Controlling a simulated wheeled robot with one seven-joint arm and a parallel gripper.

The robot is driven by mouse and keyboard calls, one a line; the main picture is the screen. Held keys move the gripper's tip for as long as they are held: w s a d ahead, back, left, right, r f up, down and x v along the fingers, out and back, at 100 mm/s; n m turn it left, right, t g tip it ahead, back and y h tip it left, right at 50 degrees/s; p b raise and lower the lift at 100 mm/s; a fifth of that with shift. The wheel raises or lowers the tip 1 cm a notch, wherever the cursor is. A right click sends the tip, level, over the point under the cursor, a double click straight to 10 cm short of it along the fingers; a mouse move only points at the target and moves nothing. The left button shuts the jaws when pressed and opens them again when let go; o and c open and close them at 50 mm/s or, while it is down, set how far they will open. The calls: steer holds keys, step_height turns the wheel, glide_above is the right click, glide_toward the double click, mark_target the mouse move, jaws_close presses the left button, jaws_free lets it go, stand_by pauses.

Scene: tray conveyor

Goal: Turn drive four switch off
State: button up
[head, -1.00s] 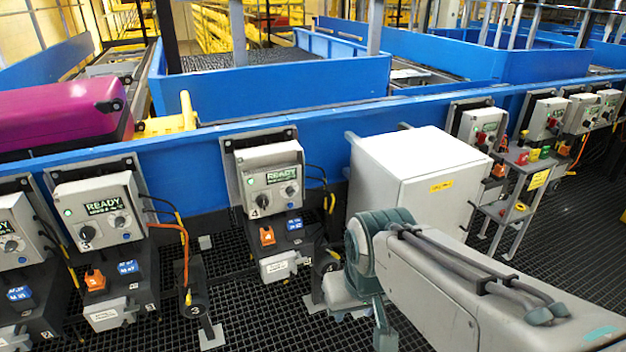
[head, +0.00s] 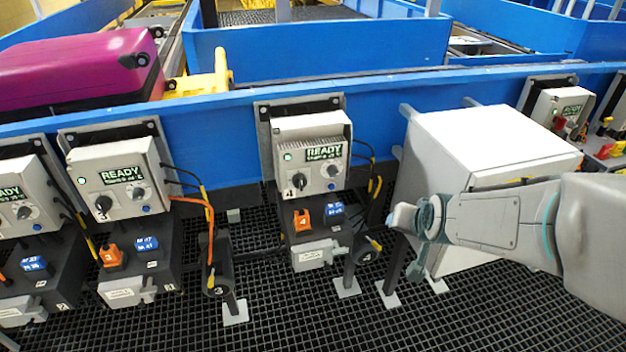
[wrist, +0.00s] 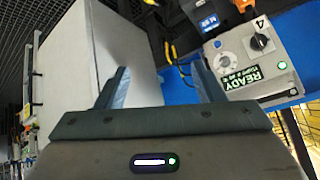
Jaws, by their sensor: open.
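The drive four box (head: 312,134) is grey, with a lit READY display (head: 324,151) and a green lamp. Its black switch knob (head: 299,181) is at the lower left, by the number 4. My gripper (wrist: 160,68) is open and empty, apart from the box.
A large white cabinet (head: 480,140) stands right of the drive four box, close to my arm. Below the box are an orange number 4 block (head: 302,219) and a blue block (head: 333,212). The drive three box (head: 118,175) is to the left. The grating floor (head: 300,315) in front is clear.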

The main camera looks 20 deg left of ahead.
steer(key=w+a+f+t+b, duration=0.2)
steer(key=w+a+f, duration=0.3)
steer(key=a, duration=0.1)
steer(key=n+t+y+b, duration=0.3)
steer(key=t+y+b, duration=0.2)
steer(key=t+y, duration=0.1)
glide_toward(301, 187)
steer(key=p+x, duration=0.1)
steer(key=x, duration=0.9)
steer(key=c, duration=1)
